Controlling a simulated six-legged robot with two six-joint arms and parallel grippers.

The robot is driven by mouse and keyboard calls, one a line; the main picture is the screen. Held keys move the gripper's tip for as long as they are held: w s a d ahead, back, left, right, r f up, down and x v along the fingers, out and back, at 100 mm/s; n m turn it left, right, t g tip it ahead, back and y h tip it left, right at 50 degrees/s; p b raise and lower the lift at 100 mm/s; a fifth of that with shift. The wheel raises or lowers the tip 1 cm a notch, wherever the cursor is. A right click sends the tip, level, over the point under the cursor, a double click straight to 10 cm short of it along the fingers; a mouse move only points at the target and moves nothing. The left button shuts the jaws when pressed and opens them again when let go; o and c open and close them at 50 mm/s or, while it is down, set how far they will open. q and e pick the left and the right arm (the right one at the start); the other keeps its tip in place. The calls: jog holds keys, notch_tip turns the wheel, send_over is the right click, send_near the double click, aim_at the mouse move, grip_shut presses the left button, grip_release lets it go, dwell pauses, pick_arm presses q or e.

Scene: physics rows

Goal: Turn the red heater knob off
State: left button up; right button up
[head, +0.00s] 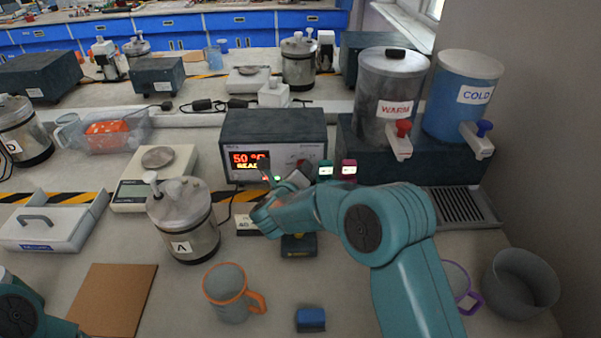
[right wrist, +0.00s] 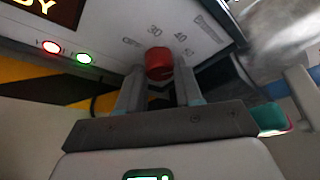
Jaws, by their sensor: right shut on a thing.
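The heater is a dark box (head: 273,128) with a pale front panel, in the middle of the head view. Its lit display (head: 249,160) reads 50 °C with a word below that looks like READY. The red knob (right wrist: 159,62) shows in the right wrist view, beside dial numbers such as 30 and 40. My right gripper (right wrist: 160,82) is shut on the red knob, one finger on each side. In the head view my right arm reaches to the panel and hides part of it. Only a piece of my left arm shows at the lower left; its gripper is out of view.
A red light (right wrist: 51,47) and a green light (right wrist: 84,59) glow on the panel. Canister A (head: 183,220) and a scale (head: 155,178) stand left. A grey mug (head: 226,290) stands in front. The WARM (head: 392,85) and COLD (head: 462,95) dispensers stand right.

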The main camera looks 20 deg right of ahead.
jog(key=shift+a+f+n+h+b, duration=0.1)
jog(key=shift+f+n+h+b, duration=0.3)
jog(key=shift+n+b, duration=1.05)
jog(key=n+h+b, duration=0.1)
jog(key=b, duration=0.2)
jog(key=shift+t+b, duration=0.3)
jog(key=shift+t, duration=0.1)
jog(key=shift+r+n+t+h+b, duration=0.1)
jog(key=shift+n+t+h+b, duration=0.2)
jog(key=shift+n+b, duration=0.45)
jog(key=o, duration=1)
jog(key=shift+r, duration=0.1)
jog(key=shift+o, duration=0.2)
